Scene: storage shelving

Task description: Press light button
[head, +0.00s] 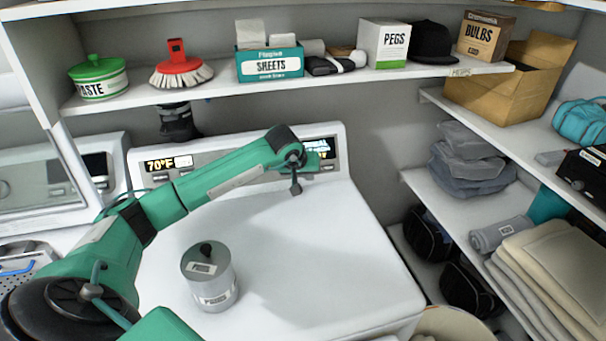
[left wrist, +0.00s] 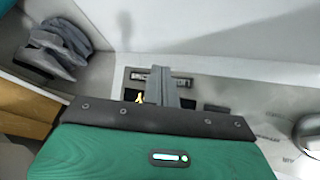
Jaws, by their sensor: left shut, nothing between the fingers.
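The white machine's control panel (head: 235,160) runs along its back edge, with a lit 70°F display on the left and a blue-lit display (head: 318,148) on the right. My left arm reaches across the machine top to the right end of this panel. In the left wrist view my left gripper (left wrist: 173,88) is shut and empty, its grey fingers in front of a panel section (left wrist: 204,92) with dark parts and a small yellow light. The fingers hide part of this section. I cannot tell whether they touch it or which control is the light button. My right gripper is not in view.
A grey lidded canister (head: 211,280) stands on the machine top, below my left arm. Shelves with folded cloth (head: 545,270) are at the right. The machine top right of the canister is clear.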

